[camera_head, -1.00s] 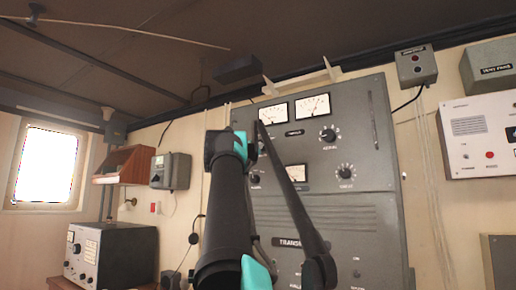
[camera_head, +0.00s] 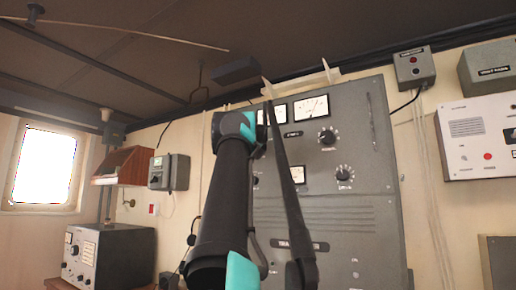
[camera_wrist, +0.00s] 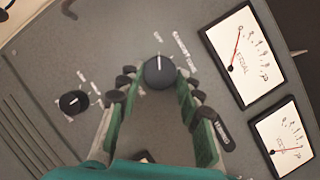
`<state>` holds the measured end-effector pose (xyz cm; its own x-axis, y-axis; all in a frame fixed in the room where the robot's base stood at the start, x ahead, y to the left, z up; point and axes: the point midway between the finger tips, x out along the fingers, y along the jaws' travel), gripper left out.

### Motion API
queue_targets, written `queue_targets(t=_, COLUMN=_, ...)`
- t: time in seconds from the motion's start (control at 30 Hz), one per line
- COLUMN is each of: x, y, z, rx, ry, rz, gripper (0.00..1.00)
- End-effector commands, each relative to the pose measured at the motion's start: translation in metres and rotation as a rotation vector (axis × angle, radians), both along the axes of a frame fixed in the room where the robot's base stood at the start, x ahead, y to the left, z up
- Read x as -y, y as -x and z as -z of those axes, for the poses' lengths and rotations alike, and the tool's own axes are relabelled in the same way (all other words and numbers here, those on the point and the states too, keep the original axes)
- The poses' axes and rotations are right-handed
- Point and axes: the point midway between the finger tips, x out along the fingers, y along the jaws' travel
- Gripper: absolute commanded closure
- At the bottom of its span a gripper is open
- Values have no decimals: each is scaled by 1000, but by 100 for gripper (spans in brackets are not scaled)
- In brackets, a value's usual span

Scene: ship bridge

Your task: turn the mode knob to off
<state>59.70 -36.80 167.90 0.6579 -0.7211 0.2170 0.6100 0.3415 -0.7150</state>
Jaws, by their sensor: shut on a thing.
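In the wrist view the mode knob (camera_wrist: 159,72) is round and black with a white pointer line, on a grey panel. Its line points up in the picture, roughly at a small label that seems to read OFF; another label stands to its right. My gripper (camera_wrist: 158,86) has its dark fingertips on either side of the knob and is shut on it. In the head view the knob and the fingertips are hidden behind my arm.
The grey transmitter cabinet (camera_head: 345,222) carries several dials and knobs. In the wrist view a second black knob (camera_wrist: 74,102) lies left of my fingers, and two white meters (camera_wrist: 243,54) lie to the right. A radio set (camera_head: 112,255) stands at lower left.

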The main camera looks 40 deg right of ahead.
Motion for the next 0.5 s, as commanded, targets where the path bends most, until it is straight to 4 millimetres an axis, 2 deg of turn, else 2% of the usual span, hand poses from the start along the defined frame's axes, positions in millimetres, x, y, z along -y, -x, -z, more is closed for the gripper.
queue_targets(t=0.3, x=0, y=0, z=0, rx=-1, ry=1, rz=0, gripper=94)
queue_targets(t=0.33, x=0, y=0, z=0, rx=-1, ry=1, rz=0, gripper=63)
queue_targets(t=0.5, x=0, y=0, z=0, rx=-1, ry=1, rz=0, gripper=44)
